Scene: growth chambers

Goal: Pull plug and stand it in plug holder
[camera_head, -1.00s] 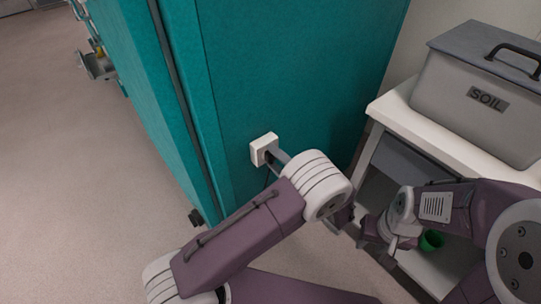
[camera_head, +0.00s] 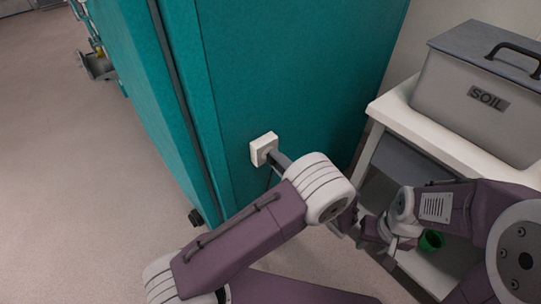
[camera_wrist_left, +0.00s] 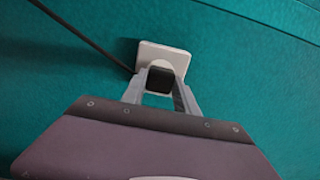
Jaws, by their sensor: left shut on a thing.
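A white wall socket (camera_head: 264,148) sits on the teal chamber side; it also shows in the left wrist view (camera_wrist_left: 168,54). A black plug (camera_wrist_left: 159,82) is in front of the socket face, with a dark cable (camera_wrist_left: 85,37) running to the upper left. I cannot tell whether a gap separates plug and socket. My left gripper (camera_wrist_left: 160,92) has its grey fingers on either side of the plug, shut on it; in the head view my forearm hides most of it. My right gripper (camera_head: 391,246) is at the lower right, away from the socket, its jaws unclear. I cannot make out a plug holder.
A white cabinet (camera_head: 396,112) stands to the right with a grey soil bin (camera_head: 478,110) on top. A green pot (camera_head: 431,240) is low beside my right arm. The teal chamber (camera_head: 290,70) fills the middle.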

